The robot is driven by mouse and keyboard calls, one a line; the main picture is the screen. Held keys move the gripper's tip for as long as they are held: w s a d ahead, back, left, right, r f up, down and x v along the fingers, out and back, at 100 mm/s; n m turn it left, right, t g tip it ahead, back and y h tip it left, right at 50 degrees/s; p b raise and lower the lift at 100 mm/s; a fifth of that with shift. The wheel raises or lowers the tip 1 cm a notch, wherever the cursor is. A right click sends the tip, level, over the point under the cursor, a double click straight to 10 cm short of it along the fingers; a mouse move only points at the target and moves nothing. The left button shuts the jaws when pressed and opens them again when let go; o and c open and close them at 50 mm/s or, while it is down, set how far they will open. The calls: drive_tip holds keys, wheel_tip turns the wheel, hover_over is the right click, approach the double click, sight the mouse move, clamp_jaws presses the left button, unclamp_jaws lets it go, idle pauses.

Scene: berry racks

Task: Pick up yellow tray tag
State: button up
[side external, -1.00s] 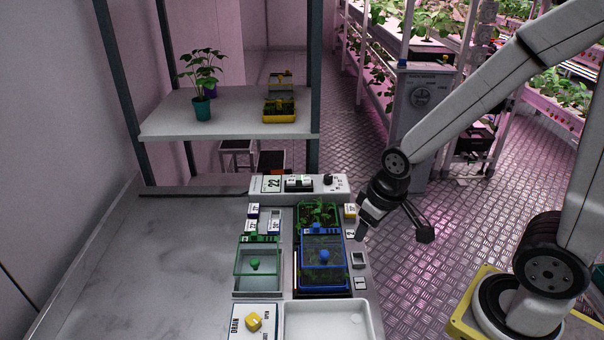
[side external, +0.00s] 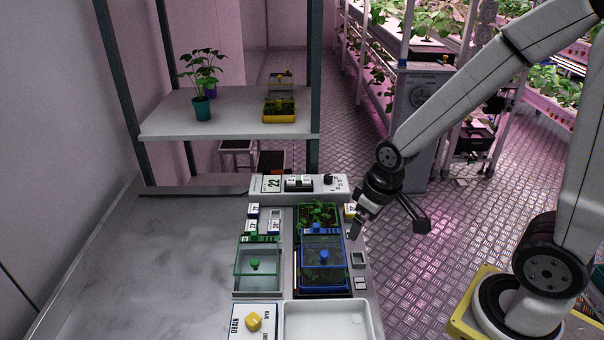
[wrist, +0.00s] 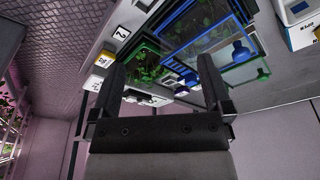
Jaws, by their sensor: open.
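The yellow tray tag (side external: 349,210) is a small yellow-and-white block on the right edge of the counter, beside the green-rimmed tray (side external: 318,212). My finger partly covers it in the side view. In the wrist view, the yellow tag (wrist: 104,58) lies just left of my left fingertip. My gripper (side external: 388,228) is open and empty, with one finger close to the tag and the other out past the counter edge. The wrist view shows my gripper (wrist: 163,62) with both fingers apart. I cannot tell whether a finger touches the tag.
A blue-lidded clear box (side external: 322,262) stands just in front of the green-rimmed tray. A white tag marked 2 (wrist: 122,33) lies near the yellow one. A green-lidded clear box (side external: 257,265) and more white tags sit to the left. The counter's left side is bare.

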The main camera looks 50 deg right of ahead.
drive_tip(key=w+d+f+n, duration=0.2)
drive_tip(key=w+d+n, duration=0.1)
drive_tip(key=w+d, duration=0.3)
drive_tip(key=n+g+y, duration=0.1)
drive_tip(key=n, duration=0.3)
hover_over(350, 208)
drive_tip(key=s, duration=0.2)
drive_tip(key=shift+a+f, duration=0.25)
drive_tip(key=shift+f, duration=0.75)
drive_tip(key=shift+w+d+f+n, duration=0.3)
drive_tip(key=shift+w+d, duration=0.05)
drive_tip(key=shift+d, duration=0.25)
drive_tip(key=shift+w+a+f, duration=0.1)
drive_tip(key=shift+f, duration=0.55)
drive_tip(key=shift+w+a+f, duration=0.1)
drive_tip(key=shift+f, duration=0.55)
drive_tip(key=shift+f, duration=0.1)
drive_tip(key=shift+w+a+f, duration=0.1)
drive_tip(key=shift+w+f, duration=0.1)
drive_tip(key=shift+f, duration=1)
drive_tip(key=shift+w+a+f, duration=0.1)
drive_tip(key=shift+w+f, duration=0.1)
drive_tip(key=shift+f, duration=1)
